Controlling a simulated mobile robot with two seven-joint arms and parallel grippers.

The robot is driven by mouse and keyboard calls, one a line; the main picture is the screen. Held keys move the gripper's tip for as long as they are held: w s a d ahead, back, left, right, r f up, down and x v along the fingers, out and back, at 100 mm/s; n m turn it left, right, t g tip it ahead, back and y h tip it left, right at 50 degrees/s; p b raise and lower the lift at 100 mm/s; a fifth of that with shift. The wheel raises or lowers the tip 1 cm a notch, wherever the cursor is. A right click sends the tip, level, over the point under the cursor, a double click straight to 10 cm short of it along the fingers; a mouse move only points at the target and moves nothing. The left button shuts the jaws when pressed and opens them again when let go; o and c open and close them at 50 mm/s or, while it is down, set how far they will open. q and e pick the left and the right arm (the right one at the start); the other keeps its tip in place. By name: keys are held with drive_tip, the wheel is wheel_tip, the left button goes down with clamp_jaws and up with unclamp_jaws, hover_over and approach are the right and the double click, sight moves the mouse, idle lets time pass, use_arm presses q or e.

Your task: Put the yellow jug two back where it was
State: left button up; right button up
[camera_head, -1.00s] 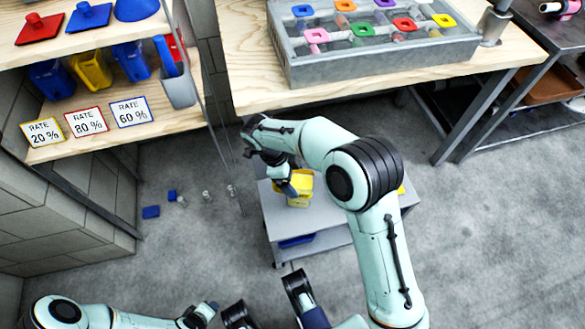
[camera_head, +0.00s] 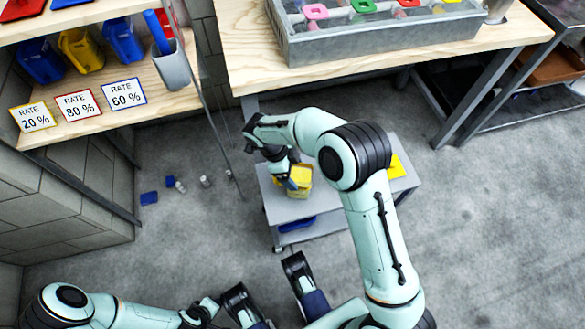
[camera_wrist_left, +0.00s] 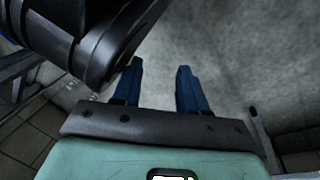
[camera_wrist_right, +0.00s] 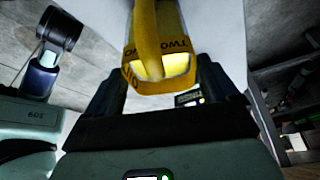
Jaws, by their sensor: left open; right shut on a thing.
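The yellow jug two (camera_head: 300,180) is held by my right gripper (camera_head: 287,180) over the small grey cart (camera_head: 290,210). In the right wrist view, the jug (camera_wrist_right: 158,70) has a handle and a band reading "TWO" and lies between the fingers of the right gripper (camera_wrist_right: 162,78). I cannot tell whether its base touches the cart top. My left gripper (camera_head: 288,310) is open and empty, low in the front of the head view; its blue fingers stand apart in the left wrist view (camera_wrist_left: 160,75).
A flat yellow thing (camera_head: 397,167) lies on the cart's right side, partly behind my right arm. A wooden bench (camera_head: 400,62) carries a grey tray (camera_head: 390,38). Small items (camera_head: 149,198) lie on the floor.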

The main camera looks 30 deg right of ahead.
drive_tip(key=o, duration=1.8)
drive_tip(key=shift+f, duration=0.1)
use_arm(q)
drive_tip(key=shift+s, duration=0.1)
use_arm(e)
drive_tip(key=p+v, duration=0.2)
drive_tip(key=v, duration=0.9)
drive_tip(key=shift+p, duration=0.35)
use_arm(q)
drive_tip(key=w+d+r+t, duration=0.1)
drive_tip(key=w+r, duration=0.2)
drive_tip(key=r, duration=0.1)
drive_tip(key=shift+w+r, duration=0.35)
use_arm(e)
drive_tip(key=shift+w+a+r, duration=0.15)
drive_tip(key=shift+a+r, duration=0.05)
drive_tip(key=shift+r, duration=0.4)
use_arm(q)
drive_tip(key=shift+d, duration=0.1)
